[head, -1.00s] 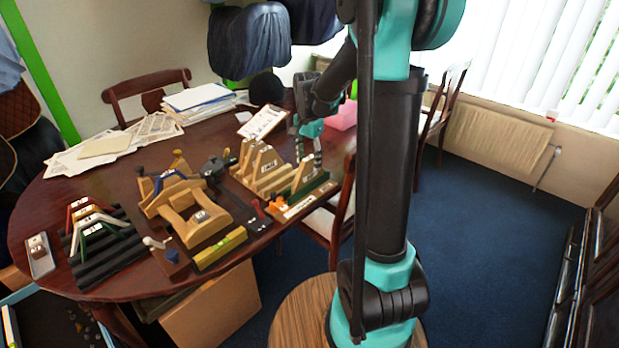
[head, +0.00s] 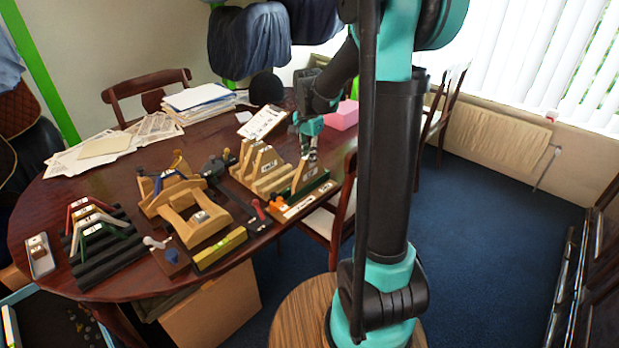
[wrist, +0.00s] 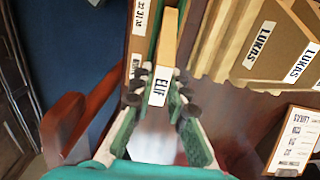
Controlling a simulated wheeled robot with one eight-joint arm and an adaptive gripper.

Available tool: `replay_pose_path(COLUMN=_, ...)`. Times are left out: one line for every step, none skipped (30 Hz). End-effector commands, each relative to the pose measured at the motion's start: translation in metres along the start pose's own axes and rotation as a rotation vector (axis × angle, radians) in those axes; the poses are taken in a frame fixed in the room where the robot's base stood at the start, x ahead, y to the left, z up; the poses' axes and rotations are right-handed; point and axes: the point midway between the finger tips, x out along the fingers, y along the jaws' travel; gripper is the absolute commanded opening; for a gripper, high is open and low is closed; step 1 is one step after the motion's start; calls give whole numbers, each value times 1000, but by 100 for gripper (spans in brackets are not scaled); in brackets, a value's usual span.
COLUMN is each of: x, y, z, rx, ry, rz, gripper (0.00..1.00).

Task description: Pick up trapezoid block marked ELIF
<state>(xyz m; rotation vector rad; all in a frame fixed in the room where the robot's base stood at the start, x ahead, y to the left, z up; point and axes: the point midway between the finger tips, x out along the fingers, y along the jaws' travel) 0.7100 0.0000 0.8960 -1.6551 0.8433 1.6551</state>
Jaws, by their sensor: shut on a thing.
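The trapezoid block marked ELIF (wrist: 167,48) shows in the wrist view as a tan piece with a white ELIF label between my fingers. My gripper (wrist: 158,97) is shut on this block, with its green-backed fingers and dark pads on either side of the label. In the head view my gripper (head: 309,157) is low over the green rack (head: 316,189) at the table's right edge.
Wooden blocks marked LUKAS (wrist: 255,52) stand beside the rack. A wooden saddle fixture (head: 184,205), a clipboard (head: 263,122), a pink box (head: 343,116) and black racks (head: 104,256) are also on the table. A chair (head: 340,215) stands close by the right table edge.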

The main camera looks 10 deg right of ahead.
Motion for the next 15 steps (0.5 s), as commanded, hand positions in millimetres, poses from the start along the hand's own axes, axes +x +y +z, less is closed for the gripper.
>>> replay_pose_path(x=-3, y=0, z=0, rx=0, ry=0, rz=0, gripper=0)
replay_pose_path(x=-4, y=0, z=0, rx=0, ry=0, rz=0, gripper=0)
replay_pose_path(x=-6, y=0, z=0, rx=0, ry=0, rz=0, gripper=0)
replay_pose_path(x=-7, y=0, z=0, rx=0, ry=0, rz=0, gripper=0)
replay_pose_path(x=-8, y=0, z=0, rx=0, ry=0, rz=0, gripper=0)
replay_pose_path(x=-10, y=0, z=0, rx=0, ry=0, rz=0, gripper=0)
replay_pose_path(x=-12, y=0, z=0, rx=0, ry=0, rz=0, gripper=0)
replay_pose_path(x=-13, y=0, z=0, rx=0, ry=0, rz=0, gripper=0)
replay_pose_path(x=-15, y=0, z=0, rx=0, ry=0, rz=0, gripper=0)
replay_pose_path(x=-16, y=0, z=0, rx=0, ry=0, rz=0, gripper=0)
replay_pose_path(x=-18, y=0, z=0, rx=0, ry=0, rz=0, gripper=0)
replay_pose_path(x=-19, y=0, z=0, rx=0, ry=0, rz=0, gripper=0)
replay_pose_path(x=-21, y=0, z=0, rx=0, ry=0, rz=0, gripper=0)
replay_pose_path(x=-22, y=0, z=0, rx=0, ry=0, rz=0, gripper=0)
replay_pose_path(x=-24, y=0, z=0, rx=0, ry=0, rz=0, gripper=0)
